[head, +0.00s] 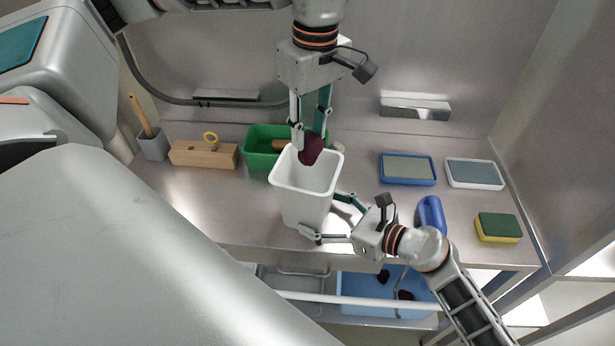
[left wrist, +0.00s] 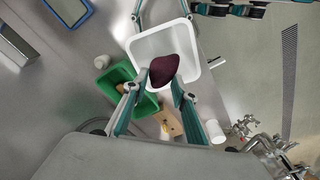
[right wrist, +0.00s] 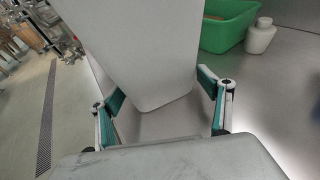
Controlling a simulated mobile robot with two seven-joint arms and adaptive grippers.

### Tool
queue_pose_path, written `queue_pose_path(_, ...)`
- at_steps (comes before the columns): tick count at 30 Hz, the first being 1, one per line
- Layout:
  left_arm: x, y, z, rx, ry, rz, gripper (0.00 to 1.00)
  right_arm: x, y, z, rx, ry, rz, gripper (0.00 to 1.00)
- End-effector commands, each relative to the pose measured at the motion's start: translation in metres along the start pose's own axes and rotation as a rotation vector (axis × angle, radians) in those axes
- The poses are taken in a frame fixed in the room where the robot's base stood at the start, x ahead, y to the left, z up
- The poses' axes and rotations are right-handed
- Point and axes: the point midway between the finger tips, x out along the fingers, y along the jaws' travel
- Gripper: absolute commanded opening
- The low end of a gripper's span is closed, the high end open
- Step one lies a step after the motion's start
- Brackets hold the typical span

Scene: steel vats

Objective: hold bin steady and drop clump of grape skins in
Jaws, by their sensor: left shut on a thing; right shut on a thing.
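The white bin (head: 302,196) stands near the front edge of the steel bench. My right gripper (head: 322,215) is shut on the bin, with one finger on each side of it; in the right wrist view the bin's wall (right wrist: 135,50) fills the space between the fingers. My left gripper (head: 309,140) comes down from above, shut on a dark purple clump of grape skins (head: 311,150). The clump is at the bin's open mouth, near its far rim. In the left wrist view the clump (left wrist: 164,69) shows against the bin's pale inside.
A green tub (head: 259,160) stands just behind the bin. A wooden block (head: 203,154) and a grey holder (head: 152,145) are left. Blue (head: 407,169) and white (head: 474,174) trays, a blue cylinder (head: 431,213) and a sponge (head: 497,228) are right. A blue tub (head: 360,300) with dark clumps is below.

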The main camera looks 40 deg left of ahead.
Motion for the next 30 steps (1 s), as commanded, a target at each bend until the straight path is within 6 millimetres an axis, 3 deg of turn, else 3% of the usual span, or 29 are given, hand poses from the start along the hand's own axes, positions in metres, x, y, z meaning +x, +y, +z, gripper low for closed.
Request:
queue_pose_path(3, 0.0, 0.0, 0.0, 0.0, 0.0, 0.001, 0.0, 0.0, 0.0, -0.001, 0.0, 0.001, 0.0, 0.66)
queue_pose_path(4, 0.0, 0.0, 0.0, 0.0, 0.0, 0.0, 0.29, 0.0, 0.0, -0.001, 0.0, 0.001, 0.0, 0.66)
queue_pose_path(6, 0.0, 0.0, 0.0, 0.0, 0.0, 0.0, 0.46, 0.0, 0.0, -0.001, 0.0, 0.001, 0.0, 0.66)
queue_pose_path(20, -0.008, 0.001, 0.0, -0.002, 0.001, 0.003, 0.46, 0.0, 0.0, -0.001, 0.0, 0.001, 0.0, 0.66)
queue_pose_path(30, -0.072, 0.001, 0.0, -0.001, 0.001, 0.006, 0.46, 0.0, 0.0, -0.001, 0.0, 0.001, 0.001, 0.66)
